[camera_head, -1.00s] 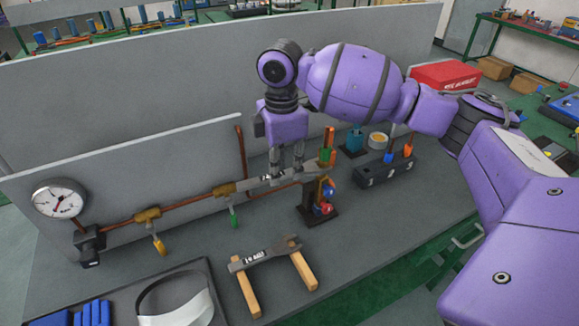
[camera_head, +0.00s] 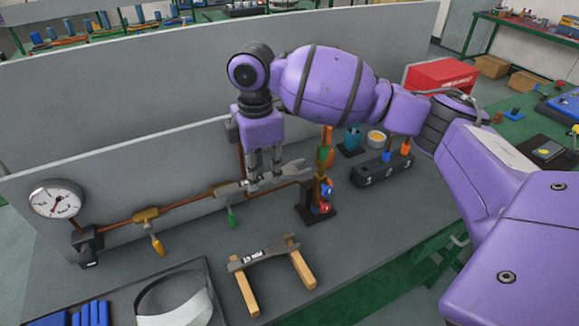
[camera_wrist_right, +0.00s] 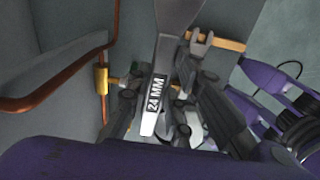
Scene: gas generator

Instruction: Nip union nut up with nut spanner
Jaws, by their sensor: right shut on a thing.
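My right gripper (camera_head: 265,180) points down and is shut on a grey spanner (camera_head: 292,171). It holds the spanner roughly level above the bench, in front of the low grey panel. In the right wrist view the spanner (camera_wrist_right: 158,110) lies between the fingers and reads 24 MM. A copper pipe (camera_head: 185,202) runs along the panel with brass fittings, one (camera_head: 146,214) above a yellow-handled valve and one (camera_head: 222,189) by a green handle. The spanner's left end overlaps the latter in view; I cannot tell whether they touch. I cannot tell which fitting is the union nut. My left gripper is not seen.
A second spanner (camera_head: 262,255) rests on two wooden blocks at the front. A pressure gauge (camera_head: 57,200) stands at the left end. A dark stand with red and blue parts (camera_head: 316,213) and a black socketed block (camera_head: 380,171) are on the right.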

